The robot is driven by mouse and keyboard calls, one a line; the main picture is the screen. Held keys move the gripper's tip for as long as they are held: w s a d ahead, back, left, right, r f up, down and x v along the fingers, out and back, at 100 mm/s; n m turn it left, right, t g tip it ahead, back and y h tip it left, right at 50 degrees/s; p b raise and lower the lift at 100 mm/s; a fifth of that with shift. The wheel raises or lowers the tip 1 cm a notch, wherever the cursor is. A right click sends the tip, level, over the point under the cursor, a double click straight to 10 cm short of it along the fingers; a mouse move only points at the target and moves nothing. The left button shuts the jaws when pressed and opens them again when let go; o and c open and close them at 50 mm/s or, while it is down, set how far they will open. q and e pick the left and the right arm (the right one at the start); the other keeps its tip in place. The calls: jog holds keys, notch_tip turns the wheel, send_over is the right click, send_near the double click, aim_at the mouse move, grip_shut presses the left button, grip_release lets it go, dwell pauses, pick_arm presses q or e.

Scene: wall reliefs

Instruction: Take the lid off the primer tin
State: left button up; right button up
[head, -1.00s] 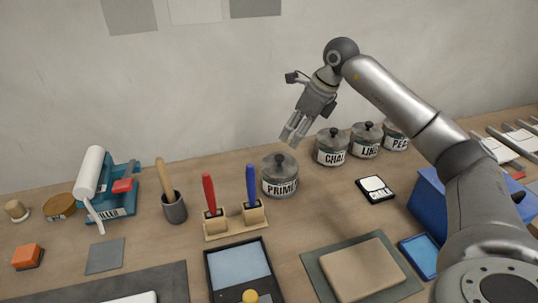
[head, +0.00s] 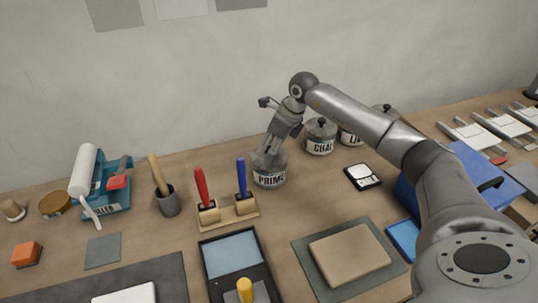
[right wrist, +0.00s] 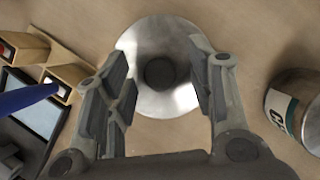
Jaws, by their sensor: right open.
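The primer tin (head: 270,181) is a grey metal tin with a white label, standing on the workbench. Its round lid has a dark knob (right wrist: 160,73), seen from above in the right wrist view, where the lid (right wrist: 150,98) looks shiny and seated. My right gripper (head: 266,150) points down over the lid and partly hides it in the head view. Its two fingers are open, one on each side of the knob, with gaps between. I cannot tell whether the fingertips touch the lid. My left gripper is not in view.
The chalk tin (head: 320,137) stands right of the primer tin, with more tins behind it. A wooden rack (head: 230,213) with red- and blue-handled tools stands to the left. A small scale (head: 363,177) and a blue box (head: 470,170) lie right.

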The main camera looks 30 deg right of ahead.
jog(key=shift+c, duration=0.3)
jog(key=c, duration=1)
jog(key=shift+r, duration=0.1)
jog(key=shift+c, duration=0.2)
